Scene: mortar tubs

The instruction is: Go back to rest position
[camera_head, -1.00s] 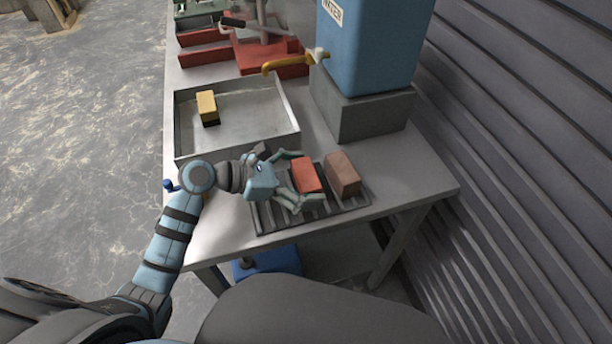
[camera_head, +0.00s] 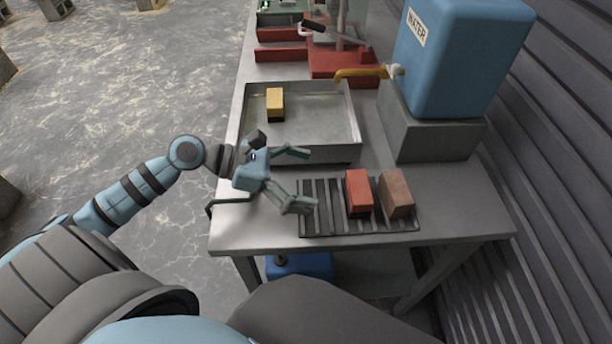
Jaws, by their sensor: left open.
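My left gripper (camera_head: 297,178) is open and empty over the near left part of the metal table, its fingers pointing right. It is left of a red brick (camera_head: 358,192) and a brown brick (camera_head: 396,194), apart from both. Both bricks lie side by side on a dark slatted rack (camera_head: 320,212) near the table's front edge. One finger overlaps the rack's left edge in the picture. My right gripper is not in view.
A metal tray (camera_head: 330,112) behind the gripper holds a yellow and black block (camera_head: 275,104). A blue water tank (camera_head: 462,60) with a yellow tap (camera_head: 360,73) stands on a grey block (camera_head: 425,130). Red equipment (camera_head: 340,62) is at the back. Open floor lies left.

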